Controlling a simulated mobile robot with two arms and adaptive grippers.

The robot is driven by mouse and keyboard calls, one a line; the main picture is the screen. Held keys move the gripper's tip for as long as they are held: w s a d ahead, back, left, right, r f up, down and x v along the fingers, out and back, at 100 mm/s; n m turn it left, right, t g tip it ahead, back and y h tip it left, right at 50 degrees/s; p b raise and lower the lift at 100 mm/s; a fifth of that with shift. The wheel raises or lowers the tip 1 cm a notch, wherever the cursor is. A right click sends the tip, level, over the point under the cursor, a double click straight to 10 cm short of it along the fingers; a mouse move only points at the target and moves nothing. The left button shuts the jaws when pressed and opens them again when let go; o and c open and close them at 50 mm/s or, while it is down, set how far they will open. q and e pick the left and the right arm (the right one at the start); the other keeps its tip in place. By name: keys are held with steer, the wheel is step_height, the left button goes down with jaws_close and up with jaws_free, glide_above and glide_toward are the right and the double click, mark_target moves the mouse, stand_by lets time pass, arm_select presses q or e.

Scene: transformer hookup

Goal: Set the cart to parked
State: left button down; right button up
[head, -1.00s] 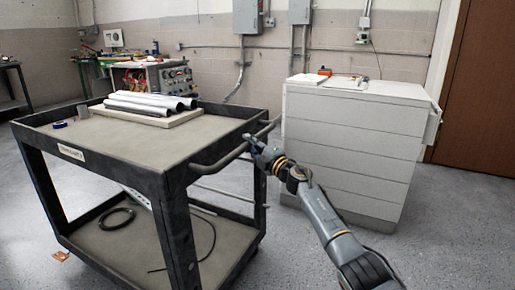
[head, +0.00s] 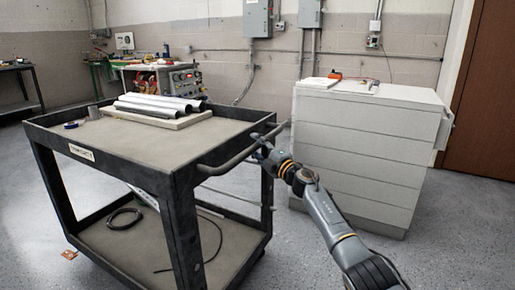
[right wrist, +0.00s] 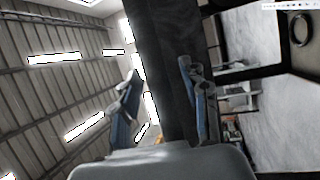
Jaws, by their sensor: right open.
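The cart (head: 150,140) is a dark two-shelf trolley with a tan top. A tubular handle (head: 228,163) sticks out from its right end, and a pale label (head: 82,153) is on its near side. My right gripper (head: 262,148) is at the handle, near its far half. In the right wrist view my right gripper (right wrist: 163,102) has its two fingers apart, with a dark bar-like part of the cart (right wrist: 165,60) showing between them. I cannot tell whether the fingers touch it. The cart's wheels are mostly hidden. My left gripper is not in view.
A white drawer cabinet (head: 360,150) stands close to the right of the cart. Metal tubes (head: 160,105) lie on a board on the cart top, and a black cable coil (head: 124,218) is on its lower shelf. Grey floor (head: 440,240) is free at the right front.

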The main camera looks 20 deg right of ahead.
steer(key=shift+d, duration=0.1)
steer(key=shift+s+d+f, duration=0.1)
steer(key=shift+s, duration=0.15)
steer(key=v, duration=1.1)
steer(key=shift+s, duration=0.25)
